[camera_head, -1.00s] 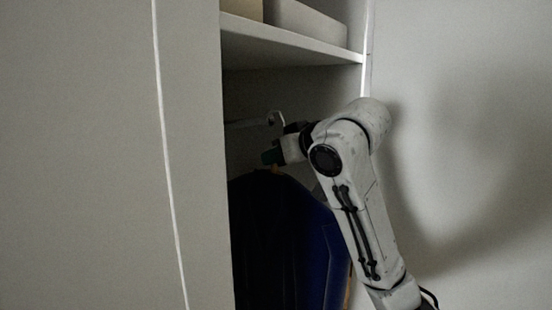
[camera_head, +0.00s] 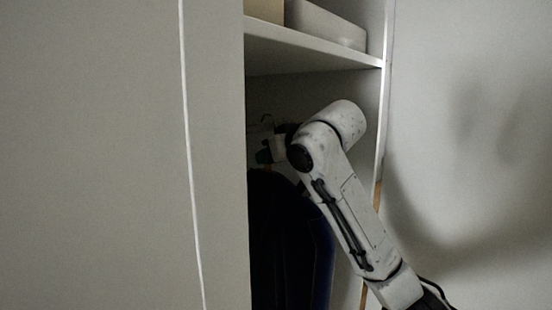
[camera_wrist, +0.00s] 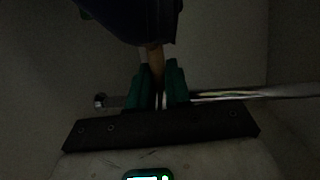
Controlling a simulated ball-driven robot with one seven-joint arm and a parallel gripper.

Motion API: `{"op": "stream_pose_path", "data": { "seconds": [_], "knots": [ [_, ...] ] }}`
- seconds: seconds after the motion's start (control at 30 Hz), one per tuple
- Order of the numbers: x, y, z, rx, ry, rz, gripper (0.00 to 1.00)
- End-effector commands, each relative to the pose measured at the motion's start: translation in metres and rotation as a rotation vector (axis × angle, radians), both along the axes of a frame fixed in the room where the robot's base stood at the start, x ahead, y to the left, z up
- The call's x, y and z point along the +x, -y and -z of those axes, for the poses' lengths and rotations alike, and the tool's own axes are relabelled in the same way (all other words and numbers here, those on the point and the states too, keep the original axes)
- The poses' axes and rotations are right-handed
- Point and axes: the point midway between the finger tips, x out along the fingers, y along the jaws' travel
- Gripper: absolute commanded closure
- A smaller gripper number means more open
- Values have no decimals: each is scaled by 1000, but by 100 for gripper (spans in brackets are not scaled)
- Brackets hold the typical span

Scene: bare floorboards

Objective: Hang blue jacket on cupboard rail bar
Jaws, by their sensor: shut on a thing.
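The dark blue jacket (camera_head: 290,245) hangs below my gripper (camera_head: 264,155) inside the cupboard, partly hidden by the cupboard side and my arm. In the wrist view my gripper's green fingers (camera_wrist: 158,88) are shut on the tan hanger (camera_wrist: 156,60), with the jacket (camera_wrist: 130,15) at the top of the picture. A thin hanger hook (camera_head: 266,119) rises above the gripper in the head view. The metal rail bar (camera_wrist: 255,93) runs sideways behind the fingers in the wrist view. I cannot tell whether the hook is over the bar.
A white shelf (camera_head: 310,52) with boxes (camera_head: 325,24) on it lies above my arm. The cupboard's near side panel (camera_head: 215,150) stands left of the opening, and its right edge (camera_head: 385,100) is close to my arm. The interior is dark.

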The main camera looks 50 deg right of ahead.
Motion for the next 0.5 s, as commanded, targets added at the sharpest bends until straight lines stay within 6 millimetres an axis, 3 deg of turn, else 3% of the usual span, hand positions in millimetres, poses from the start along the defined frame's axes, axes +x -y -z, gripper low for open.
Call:
{"op": "stream_pose_path", "data": {
  "seconds": [0.5],
  "knots": [
    [37, -1, -2, -3, 4, -1, 100]
  ]
}}
